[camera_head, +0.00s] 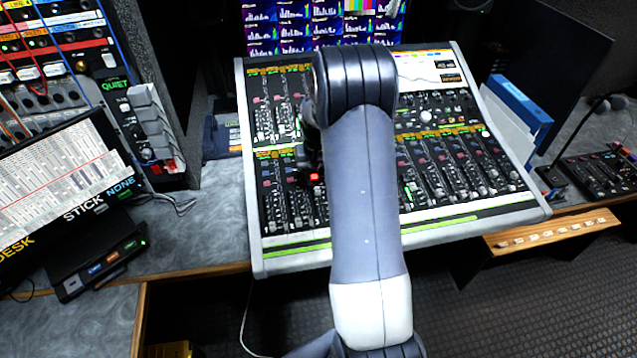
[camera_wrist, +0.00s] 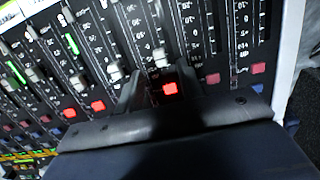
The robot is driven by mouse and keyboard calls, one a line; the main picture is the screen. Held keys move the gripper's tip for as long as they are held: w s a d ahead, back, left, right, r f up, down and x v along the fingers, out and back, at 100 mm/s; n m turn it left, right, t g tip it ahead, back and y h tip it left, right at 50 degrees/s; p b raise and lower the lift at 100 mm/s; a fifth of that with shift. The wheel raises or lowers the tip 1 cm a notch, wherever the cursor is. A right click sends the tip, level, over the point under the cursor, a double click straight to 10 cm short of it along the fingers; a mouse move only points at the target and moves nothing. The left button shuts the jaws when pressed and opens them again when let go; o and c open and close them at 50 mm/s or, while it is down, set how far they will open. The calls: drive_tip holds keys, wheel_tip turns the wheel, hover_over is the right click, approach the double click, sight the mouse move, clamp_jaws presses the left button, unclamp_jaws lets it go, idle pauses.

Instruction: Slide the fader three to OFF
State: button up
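The mixing console (camera_head: 292,270) lies under my arm, which covers its middle in the head view. My gripper (camera_head: 311,165) is mostly hidden there, down over the lower left fader bank. In the wrist view my gripper (camera_wrist: 158,82) has its dark fingers apart over the faders. A pale fader cap (camera_wrist: 162,57) lies between and just beyond the fingertips, with gaps at its sides; it appears to be on the third strip from the console's pale edge. A lit red button (camera_wrist: 170,88) shows between the fingers. The OFF mark cannot be read.
Neighbouring fader caps (camera_wrist: 115,72) stand close beside the fingers. A patch panel (camera_head: 60,60) and a tilted screen (camera_head: 62,180) are at the left. A blue binder (camera_head: 522,100) and a small black mixer (camera_head: 600,175) are at the right. The grey desk (camera_head: 205,235) has clear space left of the console.

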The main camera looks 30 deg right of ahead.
sight(318, 190)
drive_tip(key=shift+f, duration=2.05)
drive_tip(key=shift+c, duration=0.2)
clamp_jaws()
